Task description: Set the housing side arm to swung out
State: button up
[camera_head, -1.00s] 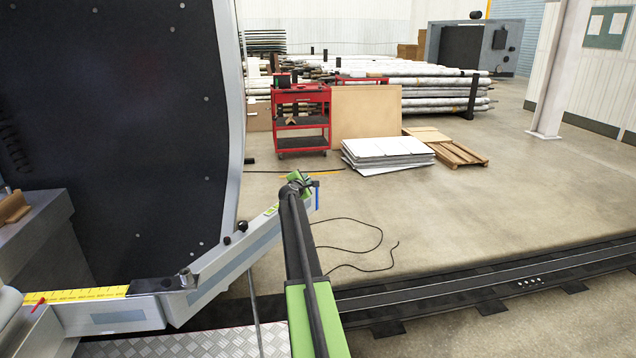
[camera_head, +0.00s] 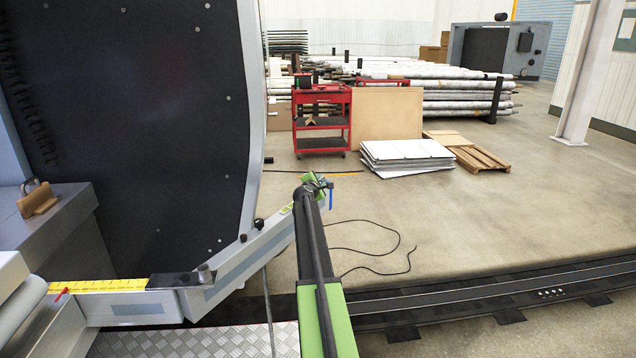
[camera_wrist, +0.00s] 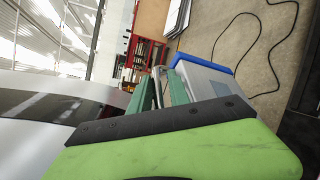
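The housing side arm (camera_head: 236,258) is a pale grey bar with a light blue strip. It runs from a hinge with a metal knob (camera_head: 205,272) on the yellow-scaled beam, slanting right and away from the beam at an obtuse angle. My gripper (camera_head: 316,187) is at its far end, where a blue edge shows just to the right. In the wrist view, my two green fingers (camera_wrist: 162,92) are apart with a gap between them. The grey, blue-edged end of the side arm (camera_wrist: 203,80) lies beside the right finger; contact is unclear.
A dark housing panel (camera_head: 140,130) stands close on the left. A floor rail (camera_head: 480,295) crosses at the right. A loose black cable (camera_head: 385,250) lies on open floor beyond the arm. A red trolley (camera_head: 322,120) and a pallet (camera_head: 478,158) stand farther back.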

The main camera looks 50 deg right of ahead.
jog(key=p+v, duration=0.3)
jog(key=v, duration=1.3)
jog(key=shift+a, duration=0.35)
